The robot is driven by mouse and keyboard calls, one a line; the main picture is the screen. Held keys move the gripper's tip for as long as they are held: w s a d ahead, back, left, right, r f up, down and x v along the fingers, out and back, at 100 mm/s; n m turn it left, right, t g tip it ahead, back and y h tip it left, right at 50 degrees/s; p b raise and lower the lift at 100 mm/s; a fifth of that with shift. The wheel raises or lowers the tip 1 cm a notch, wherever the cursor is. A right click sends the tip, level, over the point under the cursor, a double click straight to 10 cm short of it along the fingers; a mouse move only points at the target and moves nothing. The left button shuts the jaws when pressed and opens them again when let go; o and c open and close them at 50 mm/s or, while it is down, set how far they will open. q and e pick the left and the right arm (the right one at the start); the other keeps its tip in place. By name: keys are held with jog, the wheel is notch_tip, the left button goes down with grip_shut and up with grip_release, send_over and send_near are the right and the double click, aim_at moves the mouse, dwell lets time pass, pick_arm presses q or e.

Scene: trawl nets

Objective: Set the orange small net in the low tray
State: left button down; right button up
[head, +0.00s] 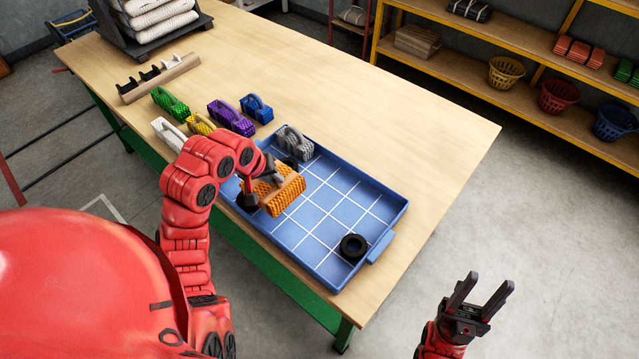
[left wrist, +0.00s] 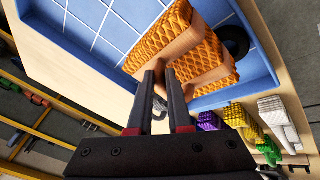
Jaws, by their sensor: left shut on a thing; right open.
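The orange small net (head: 284,193) is a bundle with a tan wooden bar. It also fills the upper middle of the left wrist view (left wrist: 160,38). My left gripper (head: 268,178) is shut on its bar; the fingers (left wrist: 162,75) show close together there. The low tray (head: 330,272) is blue with a white grid, and its wall also shows in the left wrist view (left wrist: 258,88). The net is over the tray's left part; I cannot tell if it touches the floor. My right gripper (head: 482,294) is open and empty, right of the table.
A grey net (head: 296,142) is at the tray's far end. A black ring (head: 352,247) lies near its front right corner, another black round thing (left wrist: 236,42) by the left corner. Purple (head: 231,117), blue (head: 257,108) and other nets stand behind. The tray's middle is clear.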

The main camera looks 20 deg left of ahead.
aim_at(298, 177)
pick_arm(q)
jog(key=w+d, duration=0.3)
jog(key=shift+w+d, duration=0.3)
jog(key=shift+w, duration=0.05)
jog(key=w+d+f+p, duration=0.1)
jog(key=w+d, duration=0.1)
jog(key=w+d+f+p, duration=0.2)
jog(key=w+d, duration=0.1)
jog(key=w+d+f+p, duration=0.1)
jog(key=w+d+p, duration=0.1)
jog(key=w, duration=0.1)
jog(key=shift+d+f, duration=0.2)
jog(key=shift+f, duration=0.2)
jog(key=c, duration=0.8)
grip_release()
jog(key=shift+c, duration=0.2)
